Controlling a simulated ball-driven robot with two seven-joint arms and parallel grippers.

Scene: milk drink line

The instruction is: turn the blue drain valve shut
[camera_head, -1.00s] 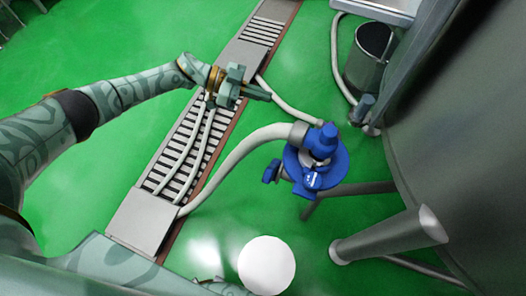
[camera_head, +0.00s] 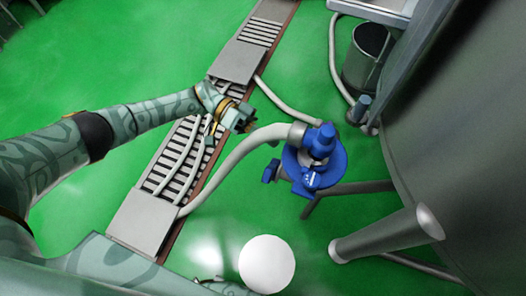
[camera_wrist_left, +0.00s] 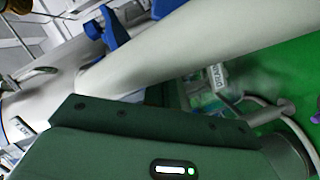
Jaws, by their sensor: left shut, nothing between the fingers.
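The blue valve assembly (camera_head: 325,155) sits at the end of a pale hose (camera_head: 235,152), beside the big steel tank. It has a round blue body, a blue cap on top and a small blue handle (camera_head: 270,171) sticking out to the left. I cannot tell which blue part is the drain valve's handle. My left gripper (camera_head: 246,124) is shut and empty, up and left of the valve and apart from it, close to the hose in the picture. In the left wrist view, blue parts (camera_wrist_left: 112,28) show at the top behind a wide pale pipe (camera_wrist_left: 190,45).
The steel tank (camera_head: 460,130) fills the right side. A slanted steel pipe (camera_head: 385,236) and thin legs stand below the valve. A floor drain grate (camera_head: 185,155) with hoses lies under my left arm. A white round object (camera_head: 266,264) is at the bottom. Green floor is open at left.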

